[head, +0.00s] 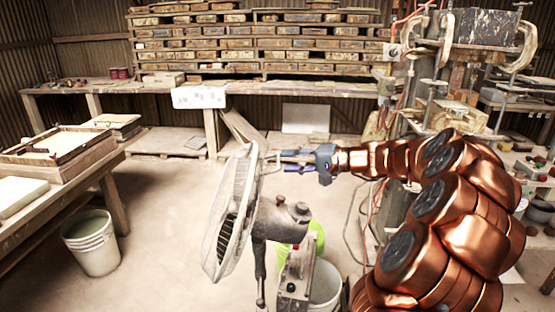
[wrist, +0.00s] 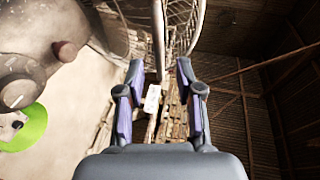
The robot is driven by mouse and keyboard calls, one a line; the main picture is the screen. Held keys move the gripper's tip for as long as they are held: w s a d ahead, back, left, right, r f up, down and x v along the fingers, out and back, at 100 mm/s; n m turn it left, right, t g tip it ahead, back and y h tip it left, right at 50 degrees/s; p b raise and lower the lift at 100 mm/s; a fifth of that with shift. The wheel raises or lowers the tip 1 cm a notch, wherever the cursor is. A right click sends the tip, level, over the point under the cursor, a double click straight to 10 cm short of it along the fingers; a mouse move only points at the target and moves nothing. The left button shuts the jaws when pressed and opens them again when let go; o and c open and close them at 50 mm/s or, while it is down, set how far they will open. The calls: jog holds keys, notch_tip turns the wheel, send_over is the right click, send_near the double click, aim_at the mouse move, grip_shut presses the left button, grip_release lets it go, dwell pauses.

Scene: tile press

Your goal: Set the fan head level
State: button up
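The grey, dusty fan head (head: 232,212) stands in the middle of the head view, its round wire cage facing left. The cage's top leans right and its bottom reaches left, so the face looks tilted upward. Its motor housing (head: 283,218) sits behind the cage on a pole. My gripper (head: 280,161) is beside the upper back of the cage, fingers pointing left. In the wrist view its fingers (wrist: 159,75) are apart, with a thin grey bar (wrist: 158,40) between them, gaps on both sides. The cage (wrist: 183,20) shows just beyond; contact is not visible.
A green bucket (head: 315,236) and a pale bucket (head: 325,284) stand behind the fan pole. A worktable (head: 108,160) and a white bucket (head: 91,243) are at left. A long bench (head: 240,91) with stacked tiles runs along the back. Floor left of the fan is clear.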

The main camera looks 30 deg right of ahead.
aim_at(279, 160)
jog(key=shift+p+x, duration=0.35)
jog(key=shift+x, duration=1.6)
grip_shut()
